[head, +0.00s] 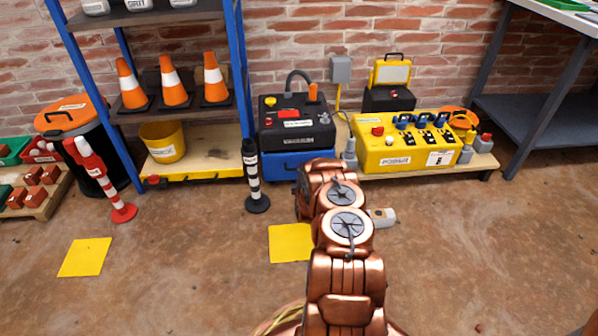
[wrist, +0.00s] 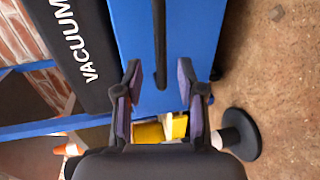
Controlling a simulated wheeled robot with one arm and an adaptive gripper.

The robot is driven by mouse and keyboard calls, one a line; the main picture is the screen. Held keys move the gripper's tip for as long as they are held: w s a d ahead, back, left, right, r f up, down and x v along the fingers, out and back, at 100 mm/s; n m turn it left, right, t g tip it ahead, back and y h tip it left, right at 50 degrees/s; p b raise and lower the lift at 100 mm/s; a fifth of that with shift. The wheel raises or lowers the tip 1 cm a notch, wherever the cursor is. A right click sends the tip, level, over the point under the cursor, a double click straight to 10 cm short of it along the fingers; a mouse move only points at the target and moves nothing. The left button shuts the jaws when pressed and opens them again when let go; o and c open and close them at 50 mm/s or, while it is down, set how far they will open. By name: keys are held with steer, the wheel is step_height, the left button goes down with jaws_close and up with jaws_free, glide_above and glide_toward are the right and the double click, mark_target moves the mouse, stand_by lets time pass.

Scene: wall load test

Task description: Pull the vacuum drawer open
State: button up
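The vacuum (head: 297,122) is a black unit with a red switch, a yellow knob and a hose, standing on a blue drawer (head: 285,163) against the brick wall. My copper arm hides the drawer's right part in the head view. In the wrist view the drawer's blue front (wrist: 205,35) fills the upper middle, beside the black body lettered VACUUM (wrist: 78,45). A dark bar handle (wrist: 160,45) runs down this front. My gripper (wrist: 158,82) is open, its fingers on either side of the handle's near end. I cannot tell whether they touch it. The drawer looks shut.
A black-and-white post (head: 253,178) stands left of the drawer; its base (wrist: 240,135) shows in the wrist view. A yellow power box (head: 405,150) is on a low bench at right. A shelf with cones (head: 172,87) is left.

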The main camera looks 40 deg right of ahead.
steer(key=shift+b+x, duration=0.8)
steer(key=shift+x, duration=1.8)
jaws_close()
